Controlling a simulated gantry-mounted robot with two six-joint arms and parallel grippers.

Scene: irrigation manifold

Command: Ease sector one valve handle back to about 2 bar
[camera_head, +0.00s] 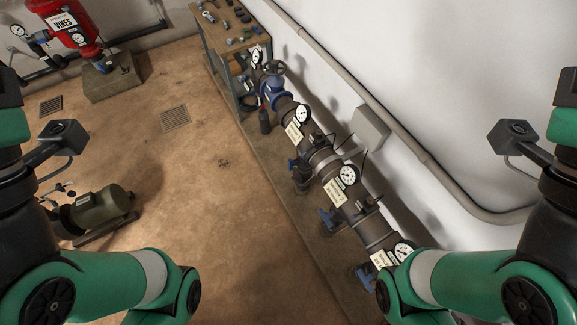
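A dark manifold pipe (316,152) runs along the white wall, from the upper middle to the lower right. It carries three white dial gauges: an upper one (302,113), a middle one (348,175) and a lower one (403,251). A cream tag hangs by each: upper (294,132), middle (335,191), lower (384,259). Blue handles show on the pipe's left side: upper (292,164), middle (327,219), lower (365,277). The tags and dials are too small to read, so I cannot tell which handle is sector one. Neither gripper shows; only green arm links appear at both sides.
A blue flanged valve (276,95) with a dark handwheel (271,68) and another gauge (257,56) sits farther up the pipe. A workbench (208,40) with fittings stands behind. A red tank (62,22) and green motor (103,204) are left. The floor's middle is clear.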

